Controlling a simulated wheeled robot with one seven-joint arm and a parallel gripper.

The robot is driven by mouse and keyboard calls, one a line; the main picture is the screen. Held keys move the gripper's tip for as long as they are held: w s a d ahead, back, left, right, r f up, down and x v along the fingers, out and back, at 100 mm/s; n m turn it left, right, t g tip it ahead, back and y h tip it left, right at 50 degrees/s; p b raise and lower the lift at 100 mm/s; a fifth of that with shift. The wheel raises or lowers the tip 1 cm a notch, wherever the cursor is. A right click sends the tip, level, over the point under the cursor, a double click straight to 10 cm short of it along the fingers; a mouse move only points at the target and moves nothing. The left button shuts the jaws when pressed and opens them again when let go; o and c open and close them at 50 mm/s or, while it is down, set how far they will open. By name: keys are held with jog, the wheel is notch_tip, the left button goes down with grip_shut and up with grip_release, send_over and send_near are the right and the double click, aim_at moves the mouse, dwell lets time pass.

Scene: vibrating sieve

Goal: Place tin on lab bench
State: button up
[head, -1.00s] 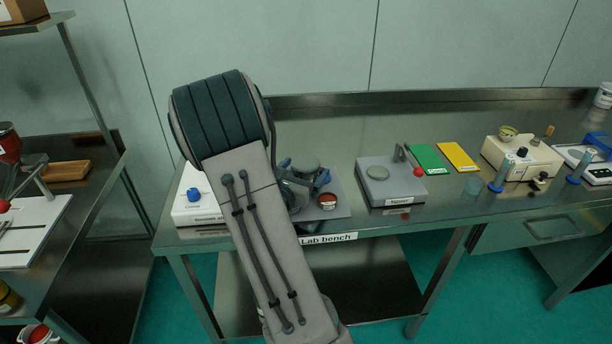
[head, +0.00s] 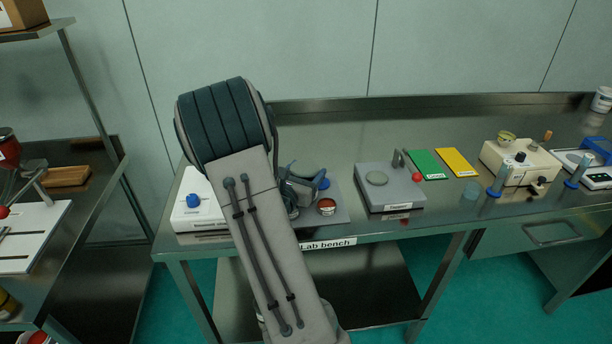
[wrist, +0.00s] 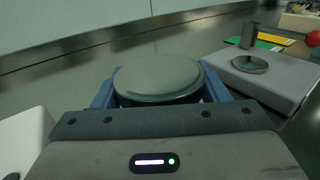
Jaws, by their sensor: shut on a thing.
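The tin (wrist: 158,80) is a round, dark grey-green can with a flat lid, seen from above in the wrist view. My gripper (wrist: 155,95) is shut on it, with a blue finger on each side. In the head view my gripper (head: 306,182) is over the front left of the lab bench (head: 330,138), and my arm hides much of it. I cannot make out the tin clearly there. I cannot tell whether the tin touches the bench top. The bench is shiny metal with a "Lab bench" label on its front edge.
A small cup with orange-red contents (head: 326,207) stands on a grey plate (head: 342,213) close to my gripper. A grey tapper (head: 392,195) is right of it, and a white device (head: 190,215) is left. The bench behind is clear.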

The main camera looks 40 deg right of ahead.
jog(key=shift+r, duration=0.7)
jog(key=r, duration=0.3)
jog(key=shift+s+d, duration=0.2)
jog(key=shift+s, duration=0.2)
jog(key=s+d+r+b, duration=0.1)
jog(key=s+d+r, duration=0.4)
jog(key=s, duration=0.4)
jog(key=shift+s+r, duration=0.35)
jog(key=shift+r, duration=0.4)
